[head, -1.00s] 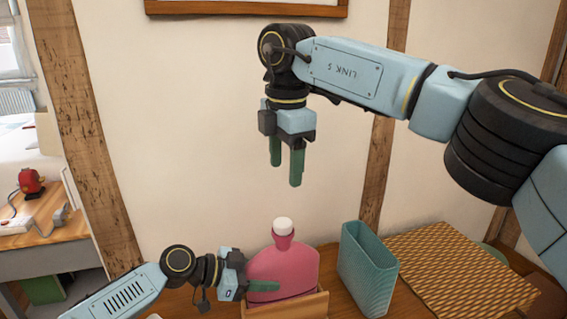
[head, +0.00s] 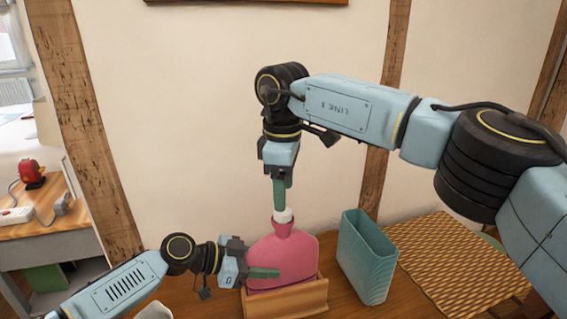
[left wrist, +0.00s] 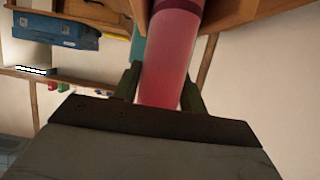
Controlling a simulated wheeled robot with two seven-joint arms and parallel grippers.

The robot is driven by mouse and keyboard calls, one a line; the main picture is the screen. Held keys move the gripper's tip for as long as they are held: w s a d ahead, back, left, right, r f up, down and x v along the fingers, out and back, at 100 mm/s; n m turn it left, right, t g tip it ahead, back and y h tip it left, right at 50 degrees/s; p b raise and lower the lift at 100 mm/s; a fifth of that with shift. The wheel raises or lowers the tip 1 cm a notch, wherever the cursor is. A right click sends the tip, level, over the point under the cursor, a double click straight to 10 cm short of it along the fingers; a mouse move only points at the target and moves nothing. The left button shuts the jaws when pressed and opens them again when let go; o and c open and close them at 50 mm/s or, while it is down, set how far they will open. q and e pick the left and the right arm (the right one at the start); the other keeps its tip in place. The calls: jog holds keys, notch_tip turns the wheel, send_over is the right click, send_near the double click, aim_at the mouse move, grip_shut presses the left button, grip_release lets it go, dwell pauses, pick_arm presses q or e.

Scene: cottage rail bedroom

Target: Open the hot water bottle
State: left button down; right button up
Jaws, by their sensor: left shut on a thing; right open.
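The pink hot water bottle (head: 284,258) stands upright in a small wooden holder (head: 300,298) on the table. Its white cap (head: 283,216) is on top of the neck. My left gripper (head: 262,272) is shut on the bottle's body from the left; the left wrist view shows the pink body (left wrist: 168,60) between its green fingers (left wrist: 160,88). My right gripper (head: 279,200) points down from above, open, with its green fingertips at the cap. One finger hides the other in the head view, so I cannot tell whether they touch the cap.
A teal container (head: 366,257) stands close to the right of the bottle. A woven yellow-brown mat (head: 450,262) lies farther right. The wall is behind. A side desk at the left holds a red object (head: 31,173) and a white power strip (head: 17,215).

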jog(key=shift+w+f, duration=0.1)
jog(key=shift+f, duration=2.3)
